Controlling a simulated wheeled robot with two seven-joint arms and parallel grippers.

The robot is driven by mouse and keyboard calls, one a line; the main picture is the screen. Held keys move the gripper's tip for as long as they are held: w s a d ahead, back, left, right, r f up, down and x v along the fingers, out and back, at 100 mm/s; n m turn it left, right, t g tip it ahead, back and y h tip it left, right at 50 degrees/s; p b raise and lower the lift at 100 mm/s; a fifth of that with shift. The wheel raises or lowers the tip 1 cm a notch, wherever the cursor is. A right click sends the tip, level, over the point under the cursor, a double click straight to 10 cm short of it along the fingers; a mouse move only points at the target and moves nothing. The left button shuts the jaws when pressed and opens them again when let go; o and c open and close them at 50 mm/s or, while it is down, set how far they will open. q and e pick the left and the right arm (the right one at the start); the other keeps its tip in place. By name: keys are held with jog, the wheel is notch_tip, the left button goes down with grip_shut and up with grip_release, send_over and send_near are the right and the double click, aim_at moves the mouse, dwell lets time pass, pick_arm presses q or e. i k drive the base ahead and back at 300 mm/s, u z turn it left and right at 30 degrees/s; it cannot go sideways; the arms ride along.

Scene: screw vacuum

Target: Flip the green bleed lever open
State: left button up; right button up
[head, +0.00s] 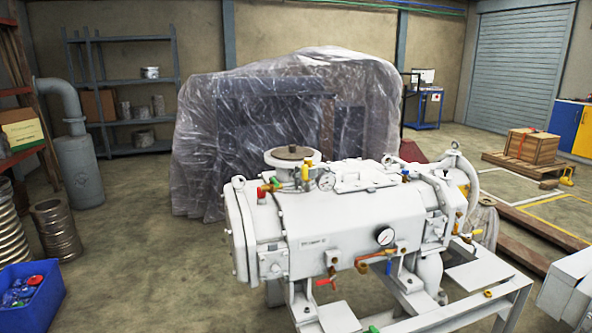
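A white screw vacuum pump (345,220) stands on a pale metal frame in the middle of the head view. A small green part (277,181) shows on its top left, beside a red one and near a yellow-topped fitting. Another green part (374,329) shows at the bottom edge, low on the frame. I cannot tell which green part is the bleed lever, nor its position, as both are too small. Neither my left nor my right gripper is in view.
A plastic-covered machine (290,130) stands behind. A blue bin (30,297) is at lower left, a pallet with a wooden crate (533,147) at right.

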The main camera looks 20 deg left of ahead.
aim_at(272, 179)
jog(key=u, duration=1.6)
jog(key=k, duration=0.6)
jog(key=u, duration=0.7)
jog(key=i, duration=1.7)
jog(key=z, duration=0.9)
jog(key=i, duration=0.2)
jog(key=z, duration=0.2)
